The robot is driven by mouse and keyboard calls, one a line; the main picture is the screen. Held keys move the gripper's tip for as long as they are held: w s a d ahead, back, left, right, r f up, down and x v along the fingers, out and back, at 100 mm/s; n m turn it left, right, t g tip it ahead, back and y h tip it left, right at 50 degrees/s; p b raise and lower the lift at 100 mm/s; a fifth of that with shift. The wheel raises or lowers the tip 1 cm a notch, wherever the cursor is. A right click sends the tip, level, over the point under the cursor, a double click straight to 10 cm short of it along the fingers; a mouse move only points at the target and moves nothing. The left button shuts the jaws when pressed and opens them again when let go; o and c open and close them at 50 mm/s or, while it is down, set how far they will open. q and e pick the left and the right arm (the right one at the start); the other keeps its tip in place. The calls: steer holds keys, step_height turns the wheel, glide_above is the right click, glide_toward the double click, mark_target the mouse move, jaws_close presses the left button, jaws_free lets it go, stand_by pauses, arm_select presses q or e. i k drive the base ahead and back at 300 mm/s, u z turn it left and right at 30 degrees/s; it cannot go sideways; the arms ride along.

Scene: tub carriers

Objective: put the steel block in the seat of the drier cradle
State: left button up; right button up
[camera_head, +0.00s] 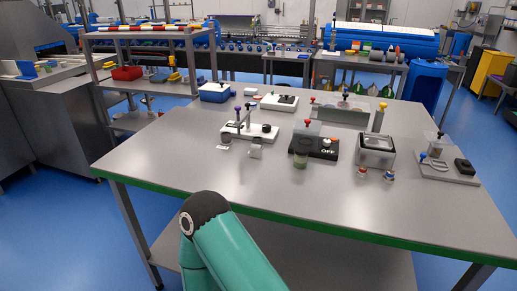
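A small silvery block (256,148) stands near the front of a white device with a blue-knobbed post (262,131); it may be the steel block, but it is too small to be sure. A similar small piece (227,140) is to its left. I cannot tell which device is the drier cradle; none shows a readable name for it. A teal arm of mine rises from the bottom edge and ends in a dark joint in front of the table. Neither gripper is in view.
The steel table (240,188) has a green front edge and a clear front. It bears a black device marked OFF (326,155), a grey box (376,158), a grey tray at right (445,176), a blue-and-white box (214,94), and small red-topped and blue-topped pieces.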

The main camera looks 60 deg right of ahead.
mark_target(438, 163)
steer(key=z, duration=0.15)
steer(key=k, duration=1.35)
steer(key=z, duration=0.85)
steer(key=i, duration=1)
steer(key=u, duration=0.1)
